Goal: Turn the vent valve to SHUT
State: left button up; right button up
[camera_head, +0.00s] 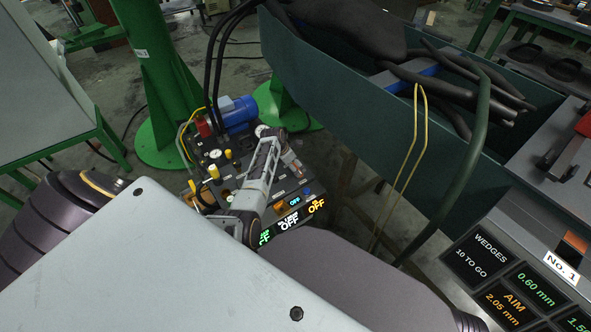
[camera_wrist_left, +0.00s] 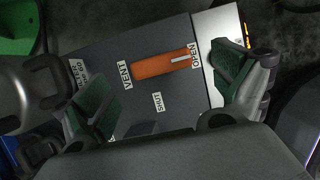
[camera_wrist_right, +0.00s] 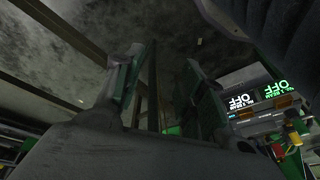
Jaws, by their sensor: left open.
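The vent valve's orange handle (camera_wrist_left: 160,64) sits on a dark panel in the left wrist view. It lies along the line from the VENT label (camera_wrist_left: 125,75) to the OPEN label (camera_wrist_left: 195,57), and its white-marked end is at OPEN. The SHUT label (camera_wrist_left: 158,101) is off to the handle's side. My left gripper (camera_wrist_left: 163,78) is open, its green-padded fingers on either side of the handle with gaps. In the head view my left gripper (camera_head: 288,160) is over the control panel (camera_head: 215,172); the handle is not clear there. My right gripper (camera_wrist_right: 168,82) is open and apparently empty, away from the valve.
The control panel carries gauges, yellow knobs and lit OFF displays (camera_head: 289,224). A blue motor (camera_head: 238,112) and a green post (camera_head: 155,75) stand behind it. A large dark green trough (camera_head: 335,85) with hoses is to the right.

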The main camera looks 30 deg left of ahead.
pick_arm(q)
jog(key=shift+b+x, duration=0.35)
jog(key=shift+x, duration=0.5)
jog(key=shift+b+x, duration=0.45)
jog(key=shift+x, duration=0.45)
jog(key=shift+f, duration=0.1)
pick_arm(e)
jog(key=r, duration=0.2)
jog(key=shift+s+a+r+t, duration=0.15)
jog(key=shift+a+r+t, duration=0.1)
jog(key=shift+r+t, duration=0.05)
jog(key=shift+s+f, duration=0.1)
jog(key=shift+s, duration=0.05)
pick_arm(q)
jog(key=shift+c, duration=0.3)
jog(key=c, duration=0.7)
jog(key=shift+c, duration=1.3)
pick_arm(e)
jog(key=shift+w+a+r, duration=0.1)
jog(key=shift+w+r, duration=0.15)
jog(key=shift+w, duration=0.15)
